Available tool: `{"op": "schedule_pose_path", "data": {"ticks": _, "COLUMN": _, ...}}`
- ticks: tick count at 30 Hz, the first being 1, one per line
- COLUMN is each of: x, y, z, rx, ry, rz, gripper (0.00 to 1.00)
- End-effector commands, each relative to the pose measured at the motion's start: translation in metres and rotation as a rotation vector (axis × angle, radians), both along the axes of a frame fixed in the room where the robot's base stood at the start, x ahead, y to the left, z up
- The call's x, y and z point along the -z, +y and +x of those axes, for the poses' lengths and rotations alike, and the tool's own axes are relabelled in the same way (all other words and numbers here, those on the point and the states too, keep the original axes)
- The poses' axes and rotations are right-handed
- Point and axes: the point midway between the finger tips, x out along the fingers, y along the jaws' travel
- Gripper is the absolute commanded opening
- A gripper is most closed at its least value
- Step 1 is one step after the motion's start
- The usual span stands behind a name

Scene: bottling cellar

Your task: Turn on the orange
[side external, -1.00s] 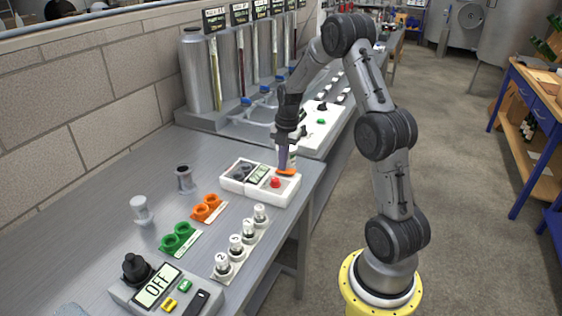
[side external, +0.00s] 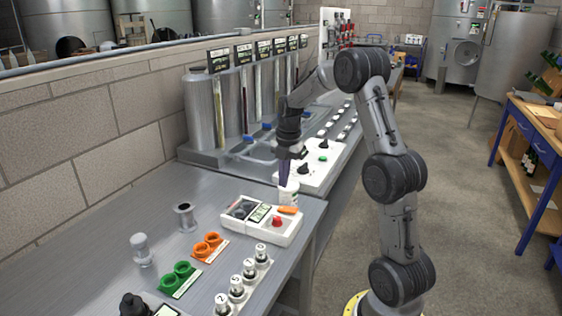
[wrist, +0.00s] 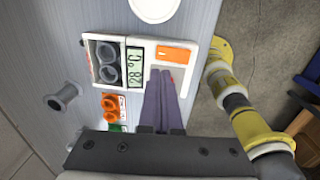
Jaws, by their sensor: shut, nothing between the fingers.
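A white device (side external: 249,229) sits near the bench's right edge. On it are an orange rocker switch (side external: 288,210), a red button (side external: 277,221), a small display and dark round sockets. In the wrist view the orange switch (wrist: 176,53) lies just beyond my fingertips and the display (wrist: 135,66) shows digits. My gripper (side external: 283,183) is shut and empty, pointing down above the device's far end, apart from the switch. In the wrist view its purple fingers (wrist: 160,72) cover part of the device, including most of the red button. I cannot tell which way the switch is tipped.
Orange rings (side external: 207,246), green rings (side external: 179,278) and several numbered white caps (side external: 249,268) stand nearer the camera. A white cylinder (side external: 288,193) stands just behind the device. Metal tanks with gauges line the wall.

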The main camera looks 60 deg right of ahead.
Motion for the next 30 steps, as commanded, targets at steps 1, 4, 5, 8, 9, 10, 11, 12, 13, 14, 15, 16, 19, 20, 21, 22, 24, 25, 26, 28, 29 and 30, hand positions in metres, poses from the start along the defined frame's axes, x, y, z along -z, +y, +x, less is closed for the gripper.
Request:
{"op": "schedule_pose_path", "data": {"ticks": 1, "x": -0.012, "y": -0.001, "z": 0.003, "rx": -0.001, "ry": -0.004, "rz": -0.003, "gripper": 0.0}}
{"op": "schedule_pose_path", "data": {"ticks": 4, "x": -0.031, "y": -0.001, "z": 0.006, "rx": -0.001, "ry": -0.003, "rz": -0.003, "gripper": 0.0}}
{"op": "schedule_pose_path", "data": {"ticks": 5, "x": -0.036, "y": -0.001, "z": 0.006, "rx": -0.001, "ry": -0.003, "rz": -0.003, "gripper": 0.0}}
{"op": "schedule_pose_path", "data": {"ticks": 8, "x": -0.049, "y": -0.001, "z": 0.008, "rx": -0.001, "ry": -0.001, "rz": -0.002, "gripper": 0.0}}
{"op": "schedule_pose_path", "data": {"ticks": 9, "x": -0.054, "y": -0.001, "z": 0.009, "rx": -0.001, "ry": -0.001, "rz": -0.002, "gripper": 0.0}}
{"op": "schedule_pose_path", "data": {"ticks": 10, "x": -0.056, "y": -0.001, "z": 0.009, "rx": 0.0, "ry": -0.001, "rz": -0.002, "gripper": 0.0}}
{"op": "schedule_pose_path", "data": {"ticks": 11, "x": -0.059, "y": 0.0, "z": 0.009, "rx": 0.0, "ry": 0.0, "rz": -0.001, "gripper": 0.0}}
{"op": "schedule_pose_path", "data": {"ticks": 12, "x": -0.061, "y": 0.0, "z": 0.01, "rx": 0.0, "ry": 0.0, "rz": -0.001, "gripper": 0.0}}
{"op": "schedule_pose_path", "data": {"ticks": 13, "x": -0.062, "y": 0.0, "z": 0.01, "rx": 0.0, "ry": -0.001, "rz": -0.001, "gripper": 0.0}}
{"op": "schedule_pose_path", "data": {"ticks": 14, "x": -0.064, "y": 0.0, "z": 0.01, "rx": 0.0, "ry": -0.001, "rz": -0.001, "gripper": 0.0}}
{"op": "schedule_pose_path", "data": {"ticks": 15, "x": -0.064, "y": 0.0, "z": 0.01, "rx": 0.0, "ry": 0.0, "rz": -0.001, "gripper": 0.0}}
{"op": "schedule_pose_path", "data": {"ticks": 16, "x": -0.065, "y": 0.0, "z": 0.01, "rx": 0.0, "ry": 0.0, "rz": 0.0, "gripper": 0.0}}
{"op": "schedule_pose_path", "data": {"ticks": 19, "x": -0.065, "y": 0.0, "z": 0.01, "rx": 0.0, "ry": 0.001, "rz": 0.0, "gripper": 0.0}}
{"op": "schedule_pose_path", "data": {"ticks": 20, "x": -0.065, "y": 0.0, "z": 0.01, "rx": 0.0, "ry": 0.001, "rz": 0.0, "gripper": 0.0}}
{"op": "schedule_pose_path", "data": {"ticks": 21, "x": -0.065, "y": 0.0, "z": 0.01, "rx": 0.0, "ry": 0.001, "rz": 0.0, "gripper": 0.0}}
{"op": "schedule_pose_path", "data": {"ticks": 22, "x": -0.065, "y": 0.0, "z": 0.01, "rx": 0.0, "ry": 0.001, "rz": 0.0, "gripper": 0.0}}
{"op": "schedule_pose_path", "data": {"ticks": 24, "x": -0.065, "y": 0.0, "z": 0.01, "rx": -0.001, "ry": 0.001, "rz": 0.0, "gripper": 0.0}}
{"op": "schedule_pose_path", "data": {"ticks": 25, "x": -0.064, "y": 0.001, "z": 0.011, "rx": -0.004, "ry": 0.001, "rz": 0.0, "gripper": 0.0}}
{"op": "schedule_pose_path", "data": {"ticks": 26, "x": -0.065, "y": 0.004, "z": 0.013, "rx": -0.01, "ry": 0.0, "rz": 0.0, "gripper": 0.0}}
{"op": "schedule_pose_path", "data": {"ticks": 28, "x": -0.075, "y": 0.014, "z": 0.019, "rx": -0.036, "ry": -0.019, "rz": -0.014, "gripper": 0.0}}
{"op": "schedule_pose_path", "data": {"ticks": 29, "x": -0.083, "y": 0.019, "z": 0.022, "rx": -0.05, "ry": -0.033, "rz": -0.025, "gripper": 0.0}}
{"op": "schedule_pose_path", "data": {"ticks": 30, "x": -0.097, "y": 0.031, "z": 0.025, "rx": -0.076, "ry": -0.056, "rz": -0.041, "gripper": 0.0}}
